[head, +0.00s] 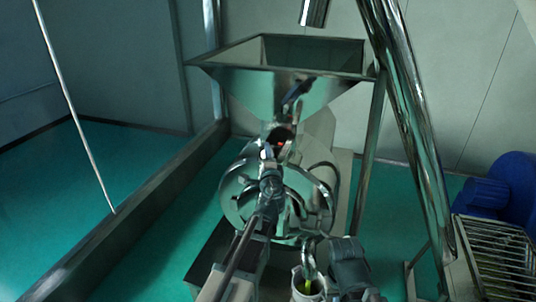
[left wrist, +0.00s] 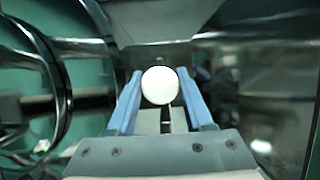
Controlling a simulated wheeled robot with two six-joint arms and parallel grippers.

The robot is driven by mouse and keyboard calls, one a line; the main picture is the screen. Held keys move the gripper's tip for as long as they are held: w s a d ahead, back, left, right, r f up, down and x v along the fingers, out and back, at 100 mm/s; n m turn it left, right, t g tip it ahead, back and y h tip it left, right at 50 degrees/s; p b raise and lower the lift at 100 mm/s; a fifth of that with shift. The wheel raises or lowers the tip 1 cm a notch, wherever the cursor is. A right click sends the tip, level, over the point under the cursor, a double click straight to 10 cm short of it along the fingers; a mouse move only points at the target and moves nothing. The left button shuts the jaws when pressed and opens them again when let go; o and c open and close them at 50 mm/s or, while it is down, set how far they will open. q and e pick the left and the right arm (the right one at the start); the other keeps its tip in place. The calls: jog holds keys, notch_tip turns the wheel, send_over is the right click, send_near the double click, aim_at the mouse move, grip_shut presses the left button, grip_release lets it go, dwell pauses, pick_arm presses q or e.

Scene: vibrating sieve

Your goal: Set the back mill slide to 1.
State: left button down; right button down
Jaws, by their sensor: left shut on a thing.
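The mill (head: 233,195) is a round, shiny metal housing under the hopper in the head view. My left arm reaches up in front of it, and my left gripper (head: 270,160) is at the mill's throat, just below the hopper. In the left wrist view, a round white knob (left wrist: 160,86), apparently the slide's handle, sits between the blue fingers. The gripper is shut on it. The slide's scale and any numbers cannot be read.
A steel hopper (head: 290,90) stands above the mill on metal legs. A thick shiny pipe (head: 405,95) slants down on the right. A blue motor (head: 510,180) and a metal grate (head: 498,260) are at the far right. Green floor (head: 125,165) is open at left.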

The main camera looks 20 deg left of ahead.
pick_arm(q)
jog(key=shift+c, duration=1.5)
grip_release()
jog(key=shift+w, duration=0.15)
